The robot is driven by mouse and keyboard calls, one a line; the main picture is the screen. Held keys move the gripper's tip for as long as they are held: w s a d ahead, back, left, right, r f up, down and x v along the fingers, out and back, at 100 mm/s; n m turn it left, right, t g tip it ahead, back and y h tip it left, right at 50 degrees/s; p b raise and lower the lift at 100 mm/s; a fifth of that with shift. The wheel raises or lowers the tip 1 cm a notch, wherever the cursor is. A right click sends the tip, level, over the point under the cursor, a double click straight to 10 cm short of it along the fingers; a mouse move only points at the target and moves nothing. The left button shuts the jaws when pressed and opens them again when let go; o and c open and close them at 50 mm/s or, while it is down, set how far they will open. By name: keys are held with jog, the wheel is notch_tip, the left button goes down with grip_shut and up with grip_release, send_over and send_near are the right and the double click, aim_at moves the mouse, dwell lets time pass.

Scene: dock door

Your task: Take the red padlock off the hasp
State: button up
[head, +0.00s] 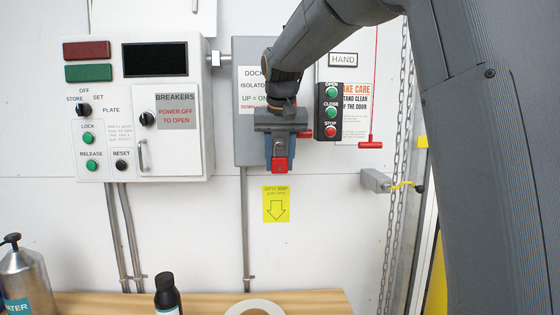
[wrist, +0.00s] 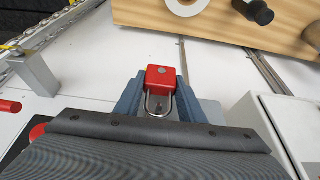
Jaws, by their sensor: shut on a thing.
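The red padlock (head: 280,165) is between the blue fingers of my gripper (head: 279,155), in front of the lower part of the grey isolator box (head: 243,142). In the wrist view the padlock's red body (wrist: 161,79) sits between the fingertips of my gripper (wrist: 160,90), which are shut on it. Its metal shackle (wrist: 148,106) points back toward the wrist. The hasp is not clearly seen behind the gripper, and I cannot tell whether the shackle is still around it.
A white breaker panel (head: 185,165) is to the left. A push-button box (head: 331,113) and a red pull handle (head: 370,141) are to the right. A wooden bench (head: 210,302) with a bottle (head: 167,296) and a tape roll (head: 255,307) is below.

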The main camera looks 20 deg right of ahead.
jog(key=shift+r+p, duration=0.7)
jog(key=shift+r, duration=0.05)
jog(key=shift+s, duration=0.15)
jog(key=s+a, duration=0.2)
jog(key=s, duration=1.1)
jog(key=shift+s+a+b, duration=0.2)
jog(key=shift+a+b, duration=0.15)
dwell(1.6)
jog(key=shift+f, duration=0.1)
